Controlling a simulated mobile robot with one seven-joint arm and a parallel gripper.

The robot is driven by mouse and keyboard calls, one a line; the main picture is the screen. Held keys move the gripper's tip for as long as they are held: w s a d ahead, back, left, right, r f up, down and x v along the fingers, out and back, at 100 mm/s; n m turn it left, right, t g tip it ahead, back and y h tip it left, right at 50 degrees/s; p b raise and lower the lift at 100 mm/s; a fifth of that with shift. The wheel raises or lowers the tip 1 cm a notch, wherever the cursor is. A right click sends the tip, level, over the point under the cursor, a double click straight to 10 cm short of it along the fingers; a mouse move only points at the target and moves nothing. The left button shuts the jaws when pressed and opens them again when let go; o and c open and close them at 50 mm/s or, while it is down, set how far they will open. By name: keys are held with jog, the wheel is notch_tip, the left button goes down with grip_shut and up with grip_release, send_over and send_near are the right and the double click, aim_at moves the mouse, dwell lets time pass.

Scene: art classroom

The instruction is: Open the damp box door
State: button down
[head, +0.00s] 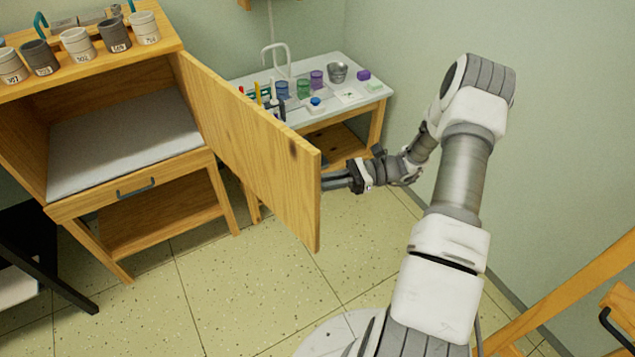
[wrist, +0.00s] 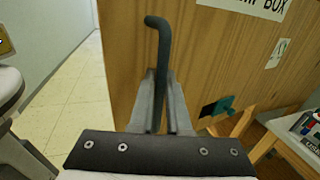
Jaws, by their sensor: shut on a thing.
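The damp box is a wooden cabinet (head: 25,140) at the left in the head view. Its door (head: 255,150) stands swung wide out from the right side, so the box's front is open and a pale grey slab (head: 125,140) shows inside. The door's outer face, with part of a "BOX" label (wrist: 270,8), shows in the wrist view (wrist: 205,50). My gripper (wrist: 162,75) is shut on the dark bent door handle (wrist: 160,35) there. In the head view my gripper (head: 335,183) is beside the door's free edge, its fingertips and the handle hidden behind the door.
Several numbered pots (head: 77,43) stand on top of the box. A drawer (head: 130,190) is shut below the opening. A sink table (head: 345,92) with jars and tools stands behind the door. A wooden frame (head: 560,290) is at the lower right. The tiled floor before the box is clear.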

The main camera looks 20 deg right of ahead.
jog(key=shift+s+d+f, duration=0.1)
dwell(0.3)
jog(key=c, duration=1.2)
grip_release()
jog(key=shift+o, duration=0.2)
jog(key=s+d, duration=0.1)
jog(key=d, duration=1.6)
jog(key=shift+s+d, duration=0.2)
jog(key=shift+s, duration=0.15)
